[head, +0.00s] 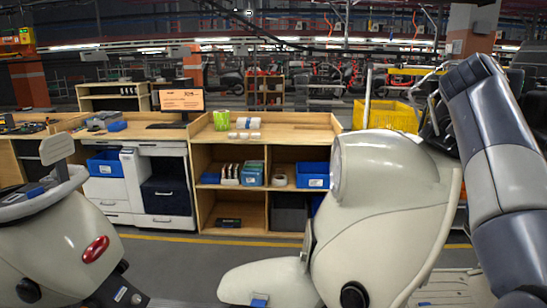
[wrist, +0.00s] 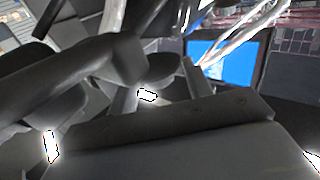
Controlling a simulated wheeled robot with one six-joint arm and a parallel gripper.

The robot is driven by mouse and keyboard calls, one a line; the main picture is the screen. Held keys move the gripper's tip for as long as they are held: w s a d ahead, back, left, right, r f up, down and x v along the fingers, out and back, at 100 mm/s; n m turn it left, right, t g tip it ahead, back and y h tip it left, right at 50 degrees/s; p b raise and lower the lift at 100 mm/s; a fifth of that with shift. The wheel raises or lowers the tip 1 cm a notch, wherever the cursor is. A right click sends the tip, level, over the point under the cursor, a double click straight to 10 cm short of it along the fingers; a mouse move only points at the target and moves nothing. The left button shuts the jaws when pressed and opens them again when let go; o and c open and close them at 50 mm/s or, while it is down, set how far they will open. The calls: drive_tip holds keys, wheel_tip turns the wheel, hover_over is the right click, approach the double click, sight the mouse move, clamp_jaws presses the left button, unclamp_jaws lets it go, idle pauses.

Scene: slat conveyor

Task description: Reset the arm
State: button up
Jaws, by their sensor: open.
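My arm (head: 507,165) rises at the right edge of the head view, bent at a dark joint near the top. Its far end is hidden behind the joint and the right scooter's handlebar, so my gripper does not show clearly there. In the wrist view my gripper (wrist: 168,88) is seen from close behind, its two dark fingers apart. A dark rounded part shows between and beyond the fingers; I cannot tell whether it touches them. No held object can be made out.
A cream scooter (head: 385,215) stands close in front at right, near my arm; another scooter (head: 50,245) stands at left. A wooden workbench (head: 275,125) with blue bins is behind. A yellow crate (head: 388,115) stands at back right. A dark handlebar-like bar (wrist: 70,80) crosses the wrist view.

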drive_tip(key=shift+w+d+r+p, duration=0.25)
drive_tip(key=shift+w+d+p, duration=0.1)
drive_tip(key=shift+p, duration=0.1)
drive_tip(key=shift+s+a+r+n+t+y+p, duration=0.15)
drive_tip(key=shift+n+t+y+p, duration=0.3)
drive_tip(key=shift+p, duration=0.45)
drive_tip(key=shift+y+p, duration=0.25)
drive_tip(key=shift+p, duration=0.55)
drive_tip(key=shift+n+t+p, duration=0.25)
drive_tip(key=shift+p, duration=0.2)
